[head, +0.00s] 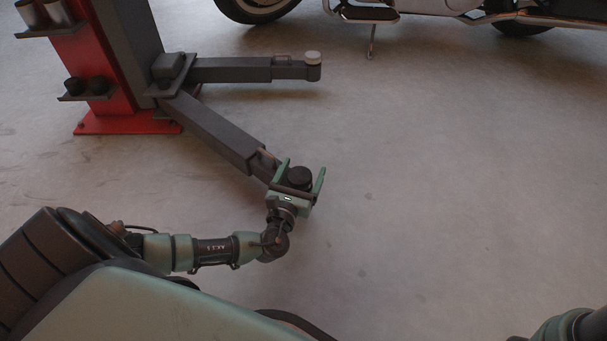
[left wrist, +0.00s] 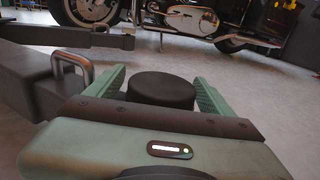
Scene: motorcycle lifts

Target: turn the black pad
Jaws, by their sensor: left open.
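The black pad (head: 299,177) is a round dark disc at the end of the lift's near arm (head: 215,132). It also shows in the left wrist view (left wrist: 162,89), between the two green fingers. My left gripper (head: 303,174) is open, with one finger on each side of the pad. In the left wrist view a gap shows between the pad and the right finger; whether the left finger touches it I cannot tell. The pad's lower part is hidden behind the gripper body. My right gripper is not in view; only part of my right arm shows at the lower right.
A red lift post (head: 85,75) stands at the upper left, with small shelves holding dark pads (head: 87,86). A motorcycle (head: 370,14) stands at the back. The floor at right is clear.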

